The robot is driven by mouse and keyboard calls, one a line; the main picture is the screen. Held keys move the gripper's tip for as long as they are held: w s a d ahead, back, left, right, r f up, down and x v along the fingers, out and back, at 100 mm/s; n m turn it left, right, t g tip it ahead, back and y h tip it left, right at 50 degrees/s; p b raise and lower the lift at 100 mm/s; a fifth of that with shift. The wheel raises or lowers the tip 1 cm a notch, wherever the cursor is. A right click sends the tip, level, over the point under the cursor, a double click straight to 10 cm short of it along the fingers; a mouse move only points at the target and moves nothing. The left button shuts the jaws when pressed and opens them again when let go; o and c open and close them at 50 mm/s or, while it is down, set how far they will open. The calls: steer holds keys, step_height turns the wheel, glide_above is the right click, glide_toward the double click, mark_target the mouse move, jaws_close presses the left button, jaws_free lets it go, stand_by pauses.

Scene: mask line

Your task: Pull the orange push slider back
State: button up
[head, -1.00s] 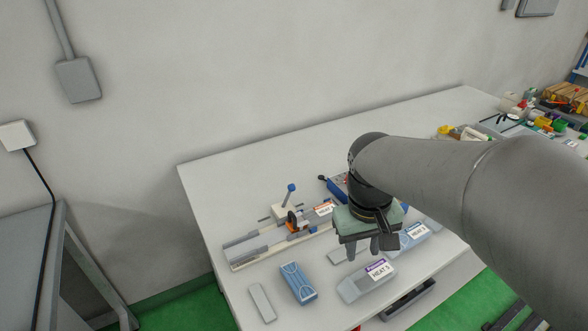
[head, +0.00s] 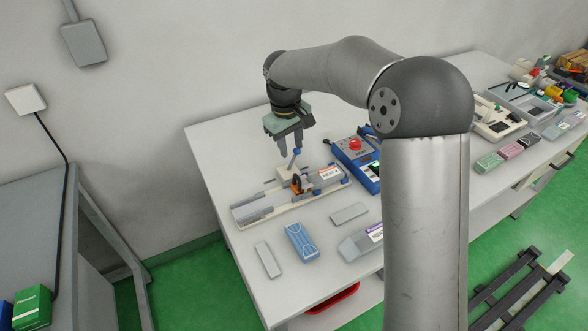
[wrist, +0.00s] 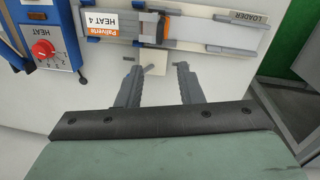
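The orange push slider (head: 296,184), orange with a dark round part, sits on the long pale machine (head: 262,207) in the head view. In the wrist view only a small orange patch (wrist: 164,27) shows at the top, beside the "HEAT 4" label; the rest is hard to make out. My gripper (head: 291,153) hangs above and behind the machine with its fingers pointing down. In the wrist view my gripper (wrist: 156,75) has its two fingers well apart, with nothing held between them. It is apart from the slider.
A blue control box (head: 357,160) with a red knob is to the right. A blue pack (head: 301,242) and grey flat pieces lie in front. The table's back left is clear.

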steer(key=f, duration=0.7)
steer(key=f+p, duration=0.1)
steer(key=f, duration=0.2)
steer(key=shift+w+d+f, duration=0.15)
steer(key=shift+w+d, duration=0.15)
steer(key=shift+d, duration=0.1)
jaws_close()
